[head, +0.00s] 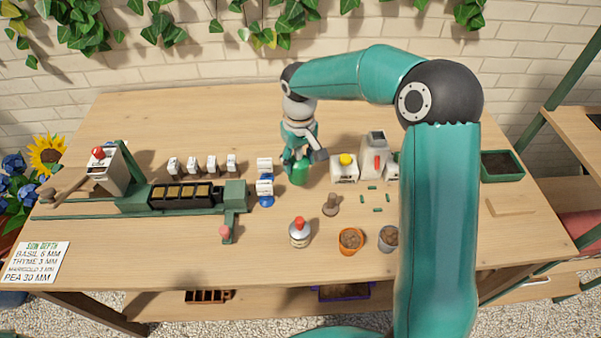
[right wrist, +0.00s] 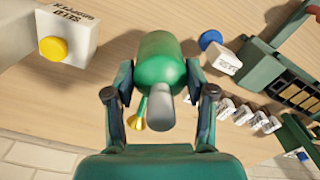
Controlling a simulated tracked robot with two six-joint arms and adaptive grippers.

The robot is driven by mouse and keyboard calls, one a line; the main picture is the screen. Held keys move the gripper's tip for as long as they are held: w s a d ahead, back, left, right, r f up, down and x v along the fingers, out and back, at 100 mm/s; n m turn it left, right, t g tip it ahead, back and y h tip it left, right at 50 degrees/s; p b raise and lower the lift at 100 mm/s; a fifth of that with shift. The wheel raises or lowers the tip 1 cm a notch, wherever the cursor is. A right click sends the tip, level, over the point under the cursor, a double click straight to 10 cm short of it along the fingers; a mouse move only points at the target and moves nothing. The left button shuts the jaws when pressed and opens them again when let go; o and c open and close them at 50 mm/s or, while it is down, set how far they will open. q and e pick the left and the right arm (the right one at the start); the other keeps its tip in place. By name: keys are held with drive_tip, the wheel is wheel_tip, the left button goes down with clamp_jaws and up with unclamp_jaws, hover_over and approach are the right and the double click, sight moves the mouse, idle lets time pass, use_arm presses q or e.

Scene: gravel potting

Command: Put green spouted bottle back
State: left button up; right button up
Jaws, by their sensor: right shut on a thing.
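The green spouted bottle (head: 299,174) shows below my right gripper (head: 300,157) in the head view, near the middle of the table. In the right wrist view the bottle (right wrist: 160,58) sits between the two fingers of the right gripper (right wrist: 160,90), which is shut on it. Its grey neck or cap points toward the camera, and a small yellow-tipped part shows beside it. Much of the bottle is hidden by the gripper in the head view. I cannot tell whether its base touches the table. My left gripper is not in view.
A red-capped bottle (head: 299,233) and a terracotta pot (head: 350,241) stand nearer the front. The table behind is clear.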

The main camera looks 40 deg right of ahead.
drive_tip(key=shift+f, duration=2.85)
drive_tip(key=o, duration=1)
drive_tip(key=shift+f, duration=0.1)
drive_tip(key=shift+c, duration=0.2)
drive_tip(key=shift+s, duration=0.1)
wheel_tip(320, 180, up, 12)
drive_tip(key=shift+r, duration=0.15)
